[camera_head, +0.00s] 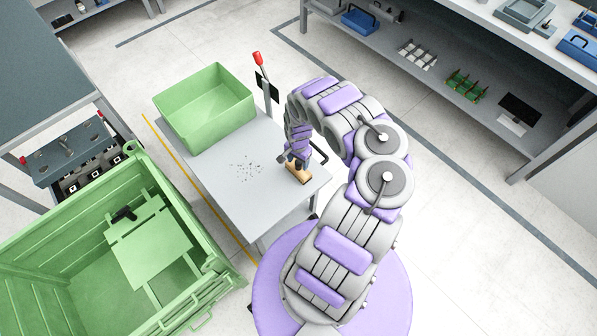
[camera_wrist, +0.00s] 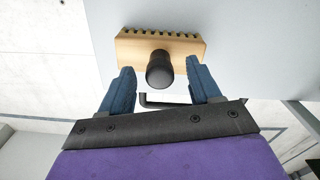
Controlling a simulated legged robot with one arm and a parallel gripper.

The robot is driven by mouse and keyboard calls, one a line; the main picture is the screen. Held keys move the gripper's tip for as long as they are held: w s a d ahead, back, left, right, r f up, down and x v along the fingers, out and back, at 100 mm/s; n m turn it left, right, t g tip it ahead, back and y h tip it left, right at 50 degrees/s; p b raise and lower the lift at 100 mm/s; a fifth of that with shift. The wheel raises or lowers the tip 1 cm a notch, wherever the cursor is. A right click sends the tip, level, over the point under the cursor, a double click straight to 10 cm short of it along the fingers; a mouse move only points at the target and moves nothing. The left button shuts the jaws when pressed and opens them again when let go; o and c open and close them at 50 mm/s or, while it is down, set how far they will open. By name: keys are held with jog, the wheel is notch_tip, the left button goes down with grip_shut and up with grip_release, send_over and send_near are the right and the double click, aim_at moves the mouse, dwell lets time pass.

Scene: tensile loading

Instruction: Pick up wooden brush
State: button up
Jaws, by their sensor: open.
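The wooden brush (camera_head: 298,172) lies on the grey table near its right edge. In the wrist view the brush (camera_wrist: 192,48) shows a light wood block with dark bristles along its far edge and a black knob handle (camera_wrist: 159,70) on the near side. My gripper (camera_wrist: 163,82) is open, with one blue finger to each side of the black handle. In the head view my gripper (camera_head: 293,158) is right at the brush and hides part of it. I cannot tell whether the fingers touch the brush.
A green bin (camera_head: 206,105) stands at the table's far end. Small dark debris (camera_head: 246,168) lies on the grey table (camera_head: 228,198). A large green crate (camera_head: 40,235) stands at the left. A post with a red top (camera_head: 258,59) rises behind the table.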

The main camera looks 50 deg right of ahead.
notch_tip(320, 180, down, 3)
jog(key=shift+r+b, duration=0.1)
jog(key=shift+b, duration=0.55)
grip_shut()
